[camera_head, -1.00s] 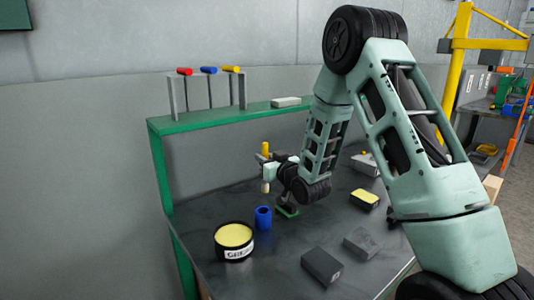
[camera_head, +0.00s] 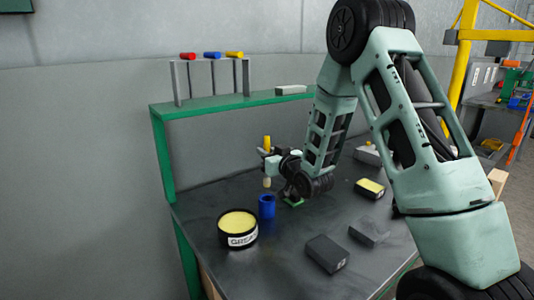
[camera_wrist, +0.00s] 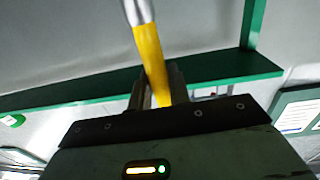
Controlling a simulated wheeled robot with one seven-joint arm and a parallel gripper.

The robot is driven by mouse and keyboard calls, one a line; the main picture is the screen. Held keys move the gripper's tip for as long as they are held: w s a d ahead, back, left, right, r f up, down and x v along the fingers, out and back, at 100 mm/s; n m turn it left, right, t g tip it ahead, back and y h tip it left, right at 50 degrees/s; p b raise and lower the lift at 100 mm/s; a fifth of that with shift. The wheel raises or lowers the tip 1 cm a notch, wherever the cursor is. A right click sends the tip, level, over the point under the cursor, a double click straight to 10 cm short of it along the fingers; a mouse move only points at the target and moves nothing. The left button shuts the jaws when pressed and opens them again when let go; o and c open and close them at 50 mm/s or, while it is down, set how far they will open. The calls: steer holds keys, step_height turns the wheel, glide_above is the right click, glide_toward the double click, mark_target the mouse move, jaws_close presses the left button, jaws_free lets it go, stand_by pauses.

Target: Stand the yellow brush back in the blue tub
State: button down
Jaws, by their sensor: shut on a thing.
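The yellow brush (camera_head: 267,142) is upright in my gripper (camera_head: 268,160), its yellow handle end up and its pale bristle end down. In the wrist view the yellow handle (camera_wrist: 150,58) runs between the two fingers of my gripper (camera_wrist: 157,88), which is shut on it, and a silver ferrule shows at the top edge. The blue tub (camera_head: 267,207) stands on the table. In the head view the bristle end is just above the tub's rim, apart from it by a small gap. The tub is not seen in the wrist view.
A black grease tin (camera_head: 240,240) with yellow contents stands left of the tub. Dark blocks (camera_head: 326,254) and a yellow-topped block (camera_head: 370,188) lie to the right. A green shelf (camera_head: 225,107) with a tool rack runs along the back.

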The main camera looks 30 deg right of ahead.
mark_target(269, 184)
steer(key=shift+f+b, duration=1.35)
steer(key=shift+f, duration=0.4)
steer(key=shift+b, duration=0.85)
stand_by(0.4)
steer(key=shift+f+b, duration=3.55)
steer(key=shift+b, duration=0.05)
steer(key=c, duration=1.2)
jaws_free()
steer(key=shift+c, duration=0.2)
steer(key=shift+s, duration=0.1)
